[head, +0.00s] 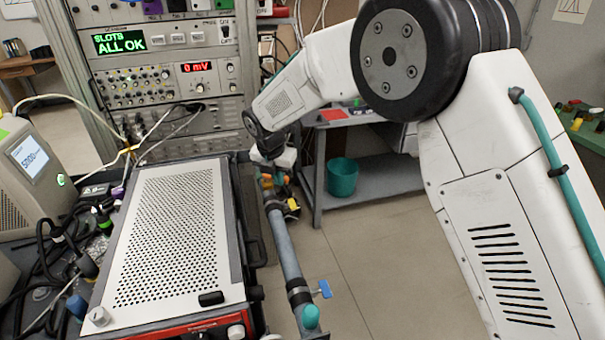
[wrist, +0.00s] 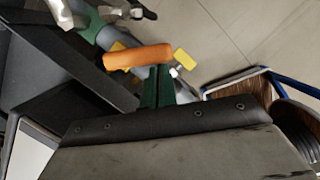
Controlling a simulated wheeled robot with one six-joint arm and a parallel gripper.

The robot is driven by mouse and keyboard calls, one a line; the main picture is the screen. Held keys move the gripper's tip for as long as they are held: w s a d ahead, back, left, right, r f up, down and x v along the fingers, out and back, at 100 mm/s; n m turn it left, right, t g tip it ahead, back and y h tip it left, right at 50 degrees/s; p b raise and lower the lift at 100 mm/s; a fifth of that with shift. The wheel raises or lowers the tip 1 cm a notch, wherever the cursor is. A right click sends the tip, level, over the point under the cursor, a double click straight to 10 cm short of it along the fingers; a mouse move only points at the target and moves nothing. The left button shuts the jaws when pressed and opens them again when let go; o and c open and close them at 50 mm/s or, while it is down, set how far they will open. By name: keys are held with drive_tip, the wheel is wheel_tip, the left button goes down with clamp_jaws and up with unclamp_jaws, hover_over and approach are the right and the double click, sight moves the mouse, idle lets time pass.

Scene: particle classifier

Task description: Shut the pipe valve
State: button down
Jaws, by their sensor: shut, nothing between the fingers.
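A grey pipe (head: 284,245) runs along the right side of the perforated box. In the wrist view, an orange valve handle (wrist: 138,57) lies across the pipe, right by the fingertips of my gripper (wrist: 160,72). The dark green fingers are together with nothing between them. Whether they touch the handle I cannot tell. A yellow handle (wrist: 184,59) on a metal stem is just to the right. In the head view my gripper is small and partly hidden at the pipe's far end, near orange and yellow parts.
The perforated box (head: 180,235) stands left of the pipe. An instrument rack (head: 165,85) is behind it. A grey shelf (head: 380,180) with a teal bin (head: 342,177) is beyond. The floor (head: 355,255) right of the pipe is clear.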

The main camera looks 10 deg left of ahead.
sight(286, 176)
drive_tip(key=shift+w+d+n, duration=0.4)
drive_tip(key=shift+w, duration=0.35)
drive_tip(key=shift+w+d+n, duration=0.4)
drive_tip(key=shift+w, duration=0.85)
drive_tip(key=s, duration=0.1)
drive_tip(key=s+d, duration=0.1)
drive_tip(key=s+r, duration=0.1)
drive_tip(key=s, duration=0.1)
drive_tip(key=shift+s+d, duration=0.1)
drive_tip(key=shift+d, duration=0.25)
drive_tip(key=v, duration=0.9)
drive_tip(key=shift+d, duration=0.7)
